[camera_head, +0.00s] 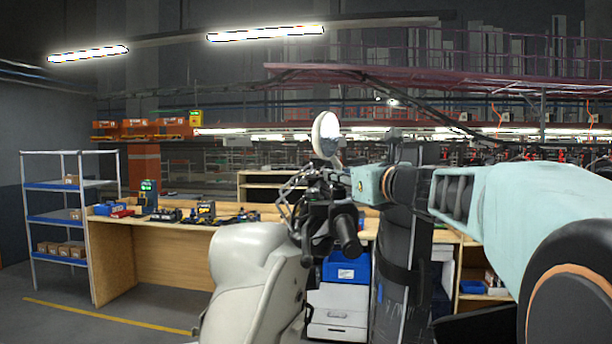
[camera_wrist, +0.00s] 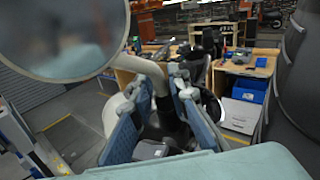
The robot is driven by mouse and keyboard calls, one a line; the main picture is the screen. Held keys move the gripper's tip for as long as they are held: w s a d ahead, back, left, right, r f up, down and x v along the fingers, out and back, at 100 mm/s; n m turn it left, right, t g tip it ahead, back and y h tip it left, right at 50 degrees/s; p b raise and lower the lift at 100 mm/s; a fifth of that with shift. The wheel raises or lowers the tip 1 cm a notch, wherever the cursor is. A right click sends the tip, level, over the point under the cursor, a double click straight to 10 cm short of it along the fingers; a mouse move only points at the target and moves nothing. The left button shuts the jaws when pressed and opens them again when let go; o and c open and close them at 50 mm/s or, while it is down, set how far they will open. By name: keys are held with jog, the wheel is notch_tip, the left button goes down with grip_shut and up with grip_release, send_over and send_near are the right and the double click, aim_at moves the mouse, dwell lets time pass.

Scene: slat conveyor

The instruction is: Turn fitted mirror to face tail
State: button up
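The round mirror (camera_head: 326,135) with a cream rim stands upright above the handlebar of a pale scooter (camera_head: 258,268) in the head view. In the wrist view its dark, blurry disc (camera_wrist: 66,34) fills the upper left, and its cream stem (camera_wrist: 148,68) runs down to a dark mount. My gripper (camera_head: 299,196) is at the handlebar, just below the mirror. In the wrist view its blue-grey fingers (camera_wrist: 161,88) stand on either side of the stem's lower part, with little gap. Whether both touch it cannot be made out.
A wooden bench (camera_head: 165,222) with tools stands behind the scooter. A shelf rack (camera_head: 70,190) is at the left. A tall dark upright shape (camera_head: 405,250) stands close to the right of the scooter. Open floor lies at left.

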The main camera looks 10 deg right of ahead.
grip_shut()
jog(key=shift+n+g+y+p, duration=0.4)
jog(key=shift+n+y+p, duration=0.2)
jog(key=shift+y+p, duration=0.1)
jog(key=shift+y, duration=0.3)
jog(key=shift+f+n+y, duration=0.2)
jog(key=shift+n+y, duration=0.1)
jog(key=shift+n, duration=0.1)
jog(key=shift+n+g+y+p, duration=0.7)
jog(key=shift+y+p, duration=0.1)
jog(key=shift+p, duration=0.45)
jog(key=shift+f+n+g+y, duration=0.1)
jog(key=shift+n+g+y, duration=0.2)
jog(key=shift+g, duration=0.1)
